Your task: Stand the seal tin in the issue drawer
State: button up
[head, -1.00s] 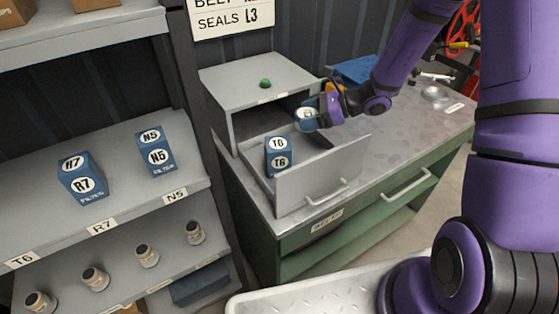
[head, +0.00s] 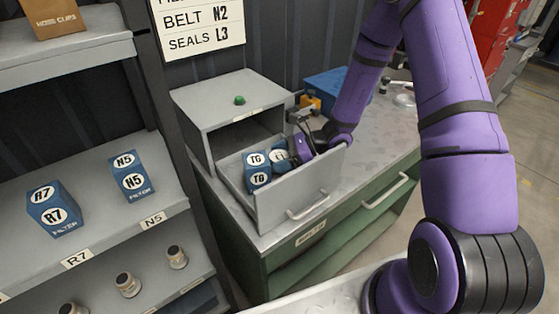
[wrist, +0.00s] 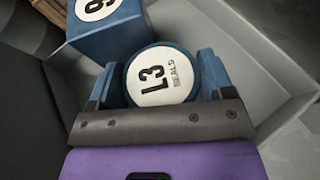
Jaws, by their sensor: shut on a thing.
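The seal tin (wrist: 163,76) is a round blue tin with a white lid reading "L3 SEALS". My gripper (wrist: 158,84) is shut on it, one blue finger on each side. In the head view the tin (head: 279,153) is inside the open grey issue drawer (head: 300,192), beside a blue T6 box (head: 258,172). My gripper (head: 287,150) reaches in over the drawer's right side. The tin looks upright with its lid facing the wrist camera. Its base is hidden, so I cannot tell whether it touches the drawer floor.
The grey cabinet (head: 225,97) with a green knob stands behind the drawer on a green workbench (head: 335,232). The T6 box takes up the drawer's left part, close to the tin. A shelf (head: 100,215) with R7 and N5 boxes stands at left. A sign (head: 205,30) reads "SEALS L3".

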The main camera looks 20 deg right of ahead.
jog(key=shift+f, duration=0.6)
jog(key=shift+f, duration=0.35)
jog(key=shift+f, duration=0.25)
jog(key=o, duration=1)
jog(key=shift+r, duration=0.25)
jog(key=shift+r+v, duration=0.15)
jog(key=shift+v, duration=1.8)
jog(key=shift+r+v, duration=0.1)
jog(key=shift+v, duration=1.85)
